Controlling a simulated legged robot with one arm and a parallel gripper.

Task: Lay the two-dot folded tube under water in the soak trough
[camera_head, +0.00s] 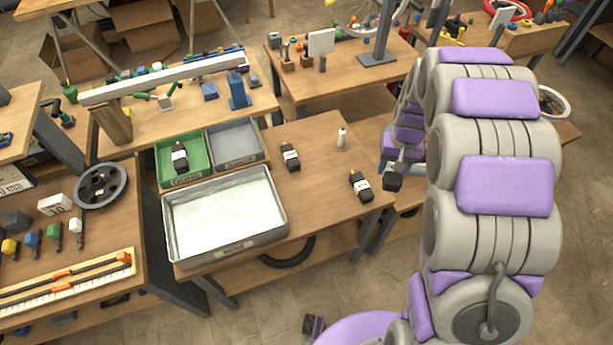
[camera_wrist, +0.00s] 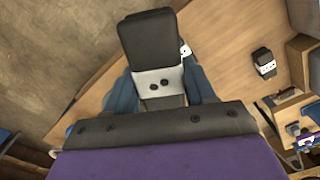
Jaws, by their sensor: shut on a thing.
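The two-dot folded tube (camera_wrist: 152,45) is black with a white band bearing two dark dots. My gripper (camera_wrist: 160,88) is shut on it, with a blue finger on each side. In the head view, my gripper (camera_head: 404,157) is right of the bench, and the dark tube (camera_head: 393,180) hangs at its end beyond the bench's right edge. The soak trough (camera_head: 277,233) is a shallow metal tray at the bench's front left, apart from the tube. Its inside looks pale; the water's depth cannot be told.
Other banded black folded tubes lie on the bench (camera_head: 322,185), at its middle (camera_head: 290,157) and right (camera_head: 360,186). Another is in the green bin (camera_head: 165,182) behind the trough. A grey bin (camera_head: 262,155) adjoins it.

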